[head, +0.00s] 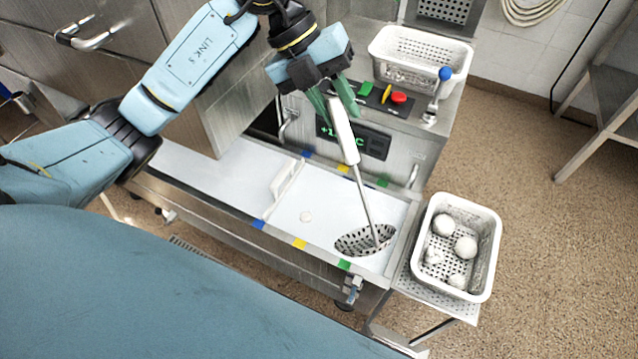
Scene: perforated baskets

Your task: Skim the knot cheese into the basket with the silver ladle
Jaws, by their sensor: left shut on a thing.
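My left gripper (333,97), with green fingers, is shut on the white handle of the silver ladle (343,135). The ladle's perforated bowl is low at the right end of the vat (391,256), at the surface of the white liquid. No cheese shows clearly in the bowl. One small white knot cheese (306,217) floats in the liquid, left of the bowl. The white perforated basket (429,200) stands right of the vat and holds several white cheese pieces (465,247). My right gripper is not in view.
A white divider with a handle (283,187) crosses the vat left of the floating cheese. Yellow, blue and green marks line the rims. Behind stands a control panel (371,143) with buttons, a second white basket (455,50) and a blue-knobbed lever (437,95).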

